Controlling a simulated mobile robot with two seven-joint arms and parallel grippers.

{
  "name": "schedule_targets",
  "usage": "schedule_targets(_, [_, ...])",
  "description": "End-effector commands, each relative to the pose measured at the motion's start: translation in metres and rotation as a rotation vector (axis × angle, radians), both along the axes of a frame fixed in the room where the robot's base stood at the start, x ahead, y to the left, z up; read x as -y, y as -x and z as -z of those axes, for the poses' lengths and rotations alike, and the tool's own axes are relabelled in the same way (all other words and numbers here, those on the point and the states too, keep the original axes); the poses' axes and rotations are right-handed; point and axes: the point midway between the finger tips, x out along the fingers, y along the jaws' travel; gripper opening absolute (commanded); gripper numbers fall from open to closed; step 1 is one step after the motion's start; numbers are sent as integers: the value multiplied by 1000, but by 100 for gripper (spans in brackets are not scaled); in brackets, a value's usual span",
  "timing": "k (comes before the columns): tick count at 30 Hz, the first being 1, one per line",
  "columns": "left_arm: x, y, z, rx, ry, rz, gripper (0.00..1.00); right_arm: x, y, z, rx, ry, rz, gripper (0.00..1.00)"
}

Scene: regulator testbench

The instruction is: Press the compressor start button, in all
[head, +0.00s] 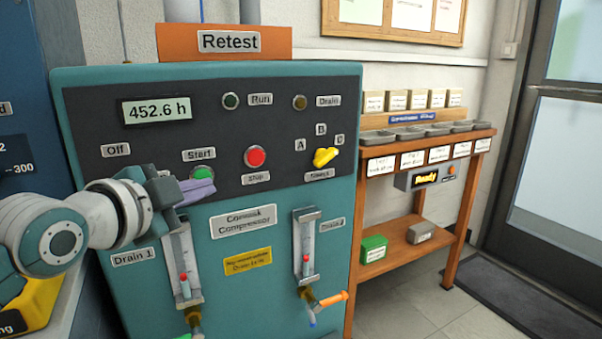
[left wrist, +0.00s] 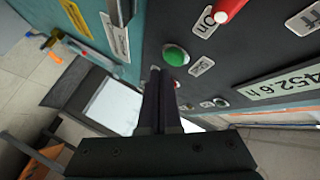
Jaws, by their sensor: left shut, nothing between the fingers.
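The green Start button (head: 203,173) is on the dark upper panel of the teal compressor (head: 290,240), under its Start label. My left gripper (head: 208,190) is shut and empty, with its fingertips just below the button and overlapping its lower edge. In the left wrist view the green button (left wrist: 176,56) shows close beside the shut fingertips (left wrist: 155,70). I cannot tell whether they touch it. The red Stop button (head: 255,157) is to the right of Start. My right gripper is in neither view.
A yellow selector knob (head: 325,157) sits right of Stop. The display (head: 157,110) reads 452.6 h. A red handle (left wrist: 230,9) is near the green button in the left wrist view. Drain gauges (head: 306,250) stand lower. A wooden bench (head: 470,150) is at right, with clear floor before it.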

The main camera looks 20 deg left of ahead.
Motion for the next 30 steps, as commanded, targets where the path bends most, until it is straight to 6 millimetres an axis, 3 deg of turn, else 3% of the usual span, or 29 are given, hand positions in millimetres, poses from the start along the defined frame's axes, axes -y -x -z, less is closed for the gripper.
schedule_targets(30, [-6, -6, 0, 1, 0, 1, 0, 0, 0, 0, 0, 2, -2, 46])
